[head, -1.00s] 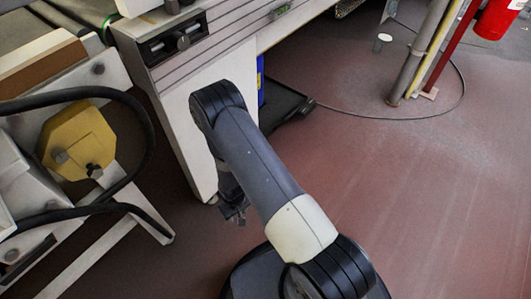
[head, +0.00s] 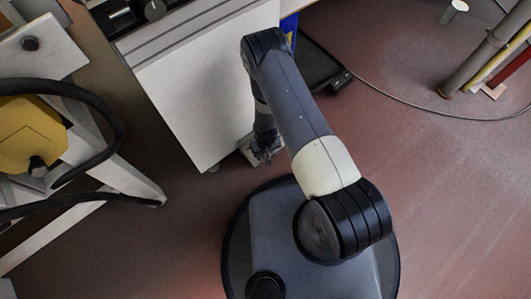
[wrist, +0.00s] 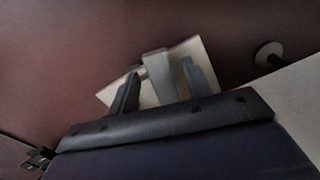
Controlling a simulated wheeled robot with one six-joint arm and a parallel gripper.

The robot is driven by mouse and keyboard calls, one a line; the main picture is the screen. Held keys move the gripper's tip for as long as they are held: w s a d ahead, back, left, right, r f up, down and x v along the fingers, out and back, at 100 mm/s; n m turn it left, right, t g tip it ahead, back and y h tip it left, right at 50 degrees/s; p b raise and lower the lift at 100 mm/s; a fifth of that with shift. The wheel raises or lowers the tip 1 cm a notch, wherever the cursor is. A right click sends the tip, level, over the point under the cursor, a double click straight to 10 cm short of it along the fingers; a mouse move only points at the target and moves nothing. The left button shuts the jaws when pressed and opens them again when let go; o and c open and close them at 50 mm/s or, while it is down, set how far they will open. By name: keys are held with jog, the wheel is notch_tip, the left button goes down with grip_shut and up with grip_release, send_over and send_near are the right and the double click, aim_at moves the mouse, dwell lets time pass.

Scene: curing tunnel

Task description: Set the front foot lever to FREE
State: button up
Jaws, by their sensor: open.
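My gripper (head: 264,158) points down close to the floor, beside the white cabinet's lower corner. In the wrist view my gripper (wrist: 160,72) is open, with one dark finger on each side of a grey upright bar (wrist: 156,78), which looks like the foot lever. A pale plate (wrist: 203,55) lies behind the bar. Whether the fingers touch the bar cannot be told. In the head view a pale block (head: 246,148) shows partly behind my gripper. No FREE marking is readable.
The white cabinet (head: 195,95) stands left of my arm, with a small round foot (wrist: 268,54) at its edge. A black flat tray (head: 322,62) and a cable (head: 400,98) lie to the right. A yellow-fitted machine (head: 30,135) with black hoses stands left. Red floor at right is open.

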jog(key=shift+c, duration=0.4)
jog(key=c, duration=0.9)
jog(key=shift+w+d+f+n+b, duration=0.2)
jog(key=shift+d+n+b, duration=0.1)
jog(key=shift+n+b, duration=0.45)
jog(key=shift+w+d+r+n, duration=0.1)
jog(key=shift+d+r+n, duration=0.15)
jog(key=shift+n, duration=0.6)
jog(key=o, duration=1)
notch_tip(320, 180, up, 11)
jog(key=p, duration=0.3)
jog(key=shift+f, duration=0.15)
